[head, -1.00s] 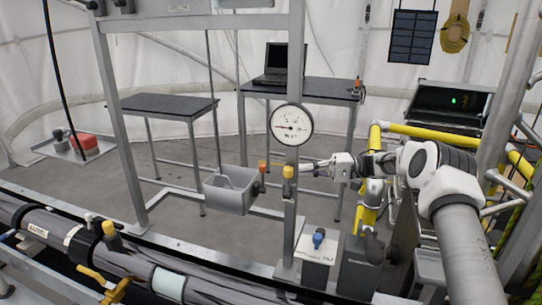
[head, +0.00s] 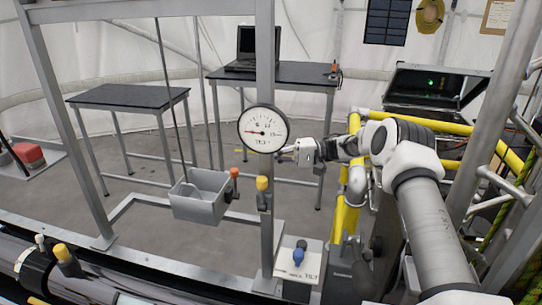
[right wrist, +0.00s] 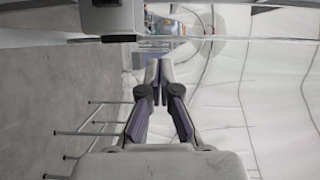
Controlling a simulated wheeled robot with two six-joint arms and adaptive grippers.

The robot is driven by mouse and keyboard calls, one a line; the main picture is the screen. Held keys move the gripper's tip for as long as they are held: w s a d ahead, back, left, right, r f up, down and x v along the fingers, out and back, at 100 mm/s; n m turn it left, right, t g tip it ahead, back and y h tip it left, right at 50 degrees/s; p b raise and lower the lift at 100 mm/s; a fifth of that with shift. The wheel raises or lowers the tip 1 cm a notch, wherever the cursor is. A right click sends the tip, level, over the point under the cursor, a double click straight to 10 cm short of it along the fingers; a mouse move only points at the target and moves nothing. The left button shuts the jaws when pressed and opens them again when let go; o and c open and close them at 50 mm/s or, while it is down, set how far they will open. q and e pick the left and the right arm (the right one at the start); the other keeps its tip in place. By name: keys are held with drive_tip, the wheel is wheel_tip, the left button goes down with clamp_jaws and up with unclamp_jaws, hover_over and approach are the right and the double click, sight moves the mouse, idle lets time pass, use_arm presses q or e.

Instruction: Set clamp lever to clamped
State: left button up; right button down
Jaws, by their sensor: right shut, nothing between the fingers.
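I cannot tell for sure which part is the clamp lever. An orange-knobbed lever (head: 235,173) stands beside the grey bin, and a yellow knob (head: 262,184) sits on the upright post. A small yellow-orange piece (head: 241,150) shows left of the post. My right gripper (head: 283,151) is at the post, just below and right of the round gauge (head: 263,128). It is shut and empty; its fingertips also show close together in the right wrist view (right wrist: 159,66). Whether it touches anything is unclear. My left gripper is out of view.
The grey bin (head: 199,200) hangs left of the post (head: 266,230). Yellow pipes (head: 354,190) stand right of the gripper. A white knob (head: 40,240) and another yellow knob (head: 62,251) are at lower left.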

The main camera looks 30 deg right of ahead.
sight(235, 183)
drive_tip(key=a+p, duration=0.4)
drive_tip(key=a, duration=0.5)
drive_tip(key=shift+s, duration=0.25)
drive_tip(key=shift+w, duration=0.15)
